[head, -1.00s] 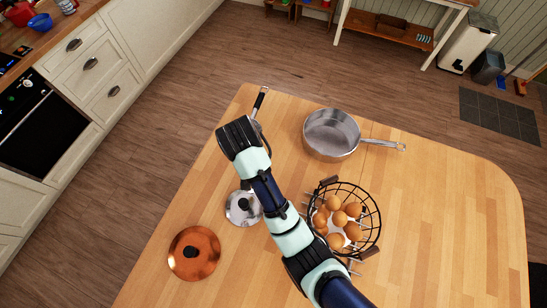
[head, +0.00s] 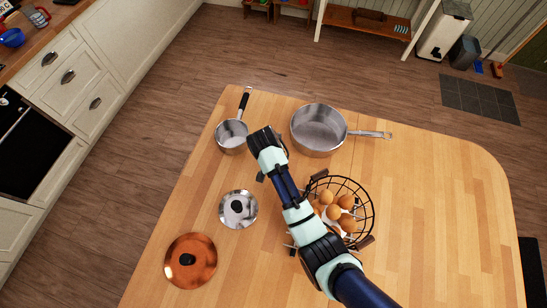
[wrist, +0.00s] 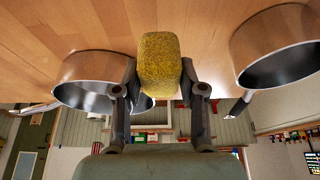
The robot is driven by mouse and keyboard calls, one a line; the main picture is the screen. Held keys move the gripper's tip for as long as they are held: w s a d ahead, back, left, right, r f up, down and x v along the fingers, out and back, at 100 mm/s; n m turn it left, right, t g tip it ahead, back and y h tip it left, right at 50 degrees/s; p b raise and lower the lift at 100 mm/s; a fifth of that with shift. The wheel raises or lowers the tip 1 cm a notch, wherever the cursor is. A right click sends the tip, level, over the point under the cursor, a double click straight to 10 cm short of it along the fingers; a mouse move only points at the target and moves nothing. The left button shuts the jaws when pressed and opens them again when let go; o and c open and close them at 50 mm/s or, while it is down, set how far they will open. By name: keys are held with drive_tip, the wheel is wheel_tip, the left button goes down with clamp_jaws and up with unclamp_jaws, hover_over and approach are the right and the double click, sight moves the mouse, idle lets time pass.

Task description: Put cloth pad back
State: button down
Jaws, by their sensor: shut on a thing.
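The cloth pad (wrist: 159,64) is a yellow, rough-textured block with rounded corners. In the wrist view my gripper (wrist: 160,82) is shut on it, with one dark finger against each side. The wooden table top fills the upper part behind the pad; I cannot tell how high the pad is above it. In the head view my arm's end (head: 266,148) is over the table between the small saucepan (head: 232,137) and the large pan (head: 318,130). The fingers and pad are hidden there.
The large pan (wrist: 95,70) and small saucepan (wrist: 275,48) flank the pad in the wrist view. A steel lid (head: 238,210) and copper lid (head: 190,262) lie to the left. A wire basket (head: 371,205) of eggs stands right of my arm. The table's right side is clear.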

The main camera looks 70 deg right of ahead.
drive_tip(key=shift+f, duration=3.35)
drive_tip(key=shift+f, duration=0.1)
drive_tip(key=shift+f, duration=0.15)
drive_tip(key=c, duration=0.7)
unclamp_jaws()
drive_tip(key=shift+r, duration=0.3)
drive_tip(key=v, duration=1.2)
